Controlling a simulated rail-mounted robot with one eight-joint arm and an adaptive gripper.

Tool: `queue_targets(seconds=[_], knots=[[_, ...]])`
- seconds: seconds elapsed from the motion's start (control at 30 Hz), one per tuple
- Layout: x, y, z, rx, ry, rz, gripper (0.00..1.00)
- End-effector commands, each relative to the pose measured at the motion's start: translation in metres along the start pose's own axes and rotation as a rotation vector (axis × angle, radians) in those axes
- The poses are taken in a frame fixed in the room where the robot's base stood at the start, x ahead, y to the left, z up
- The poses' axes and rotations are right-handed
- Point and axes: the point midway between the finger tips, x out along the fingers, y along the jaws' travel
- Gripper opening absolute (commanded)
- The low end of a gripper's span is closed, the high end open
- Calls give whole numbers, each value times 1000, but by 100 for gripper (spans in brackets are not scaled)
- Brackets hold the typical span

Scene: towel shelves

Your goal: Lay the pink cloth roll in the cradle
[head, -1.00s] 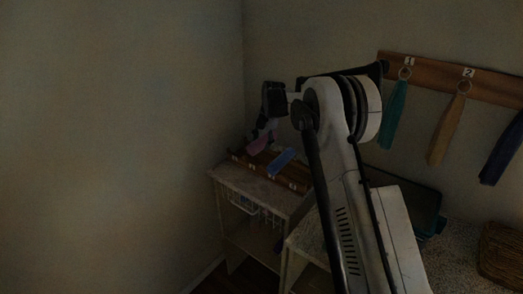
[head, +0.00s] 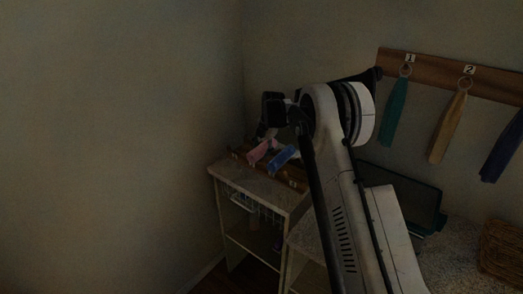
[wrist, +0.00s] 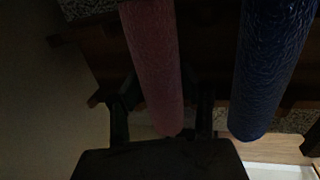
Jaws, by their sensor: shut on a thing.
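The pink cloth roll (head: 259,151) is at the brown wooden cradle (head: 297,182) on top of the corner shelf. In the wrist view the pink roll (wrist: 153,60) runs lengthwise between the two dark fingers of my gripper (wrist: 162,112), which is shut on it. The roll is beside a blue roll (head: 283,157) and apart from it. The blue roll also shows in the wrist view (wrist: 270,70). The cradle's dark wood (wrist: 212,75) appears behind the pink roll. I cannot tell whether the roll touches the cradle. My arm hides part of the cradle's right side.
The pale shelf unit (head: 232,180) stands in the corner, with a wire basket (head: 243,203) below its top. A numbered rail (head: 440,72) with hanging cloths is on the right wall. A dark green tray (head: 400,195) and a wicker basket (head: 502,248) lie at the right.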

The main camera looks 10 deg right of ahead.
Motion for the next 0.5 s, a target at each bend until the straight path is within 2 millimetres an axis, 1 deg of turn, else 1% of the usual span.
queue_targets(seconds=[0.03, 0.13, 0.17, 0.4, 0.5], knots=[[1, 0, 0, 0, 0, 0, 43], [0, 0, 0, 0, 0, 0, 56], [0, 0, 0, 0, 0, 0, 58], [0, 0, 0, 0, 0, 0, 58], [-4, 1, 0, 0, 0, 0, 58]])
